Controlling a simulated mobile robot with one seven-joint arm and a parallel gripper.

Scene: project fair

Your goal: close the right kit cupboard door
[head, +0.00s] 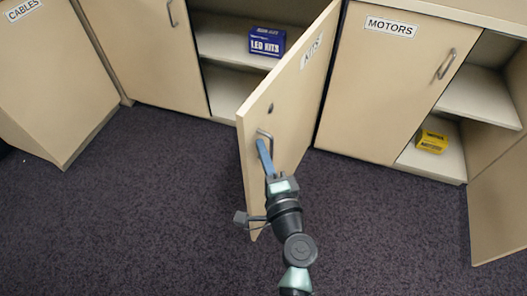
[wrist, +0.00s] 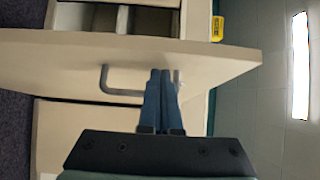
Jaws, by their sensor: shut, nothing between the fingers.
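The right kit cupboard door (head: 306,92), a pale wooden panel labelled KITS, stands swung wide open, its free edge towards me. Its metal handle (head: 264,134) is near that edge; the handle also shows in the wrist view (wrist: 106,82). My gripper (head: 262,145) is shut and empty, its blue fingers at the handle on the door's labelled outer face. In the wrist view the fingers (wrist: 161,72) overlap part of the handle bar, and I cannot tell whether they touch it. The open kit cupboard (head: 226,85) shows shelves behind the door.
A blue LED KITS box (head: 267,41) sits on the upper shelf. The left kit door (head: 150,55) is closed. The closed MOTORS door (head: 385,85) stands right, beside open shelves with a yellow box (head: 431,141). Another open door (head: 500,205) juts out far right. Dark carpet (head: 150,215) is clear.

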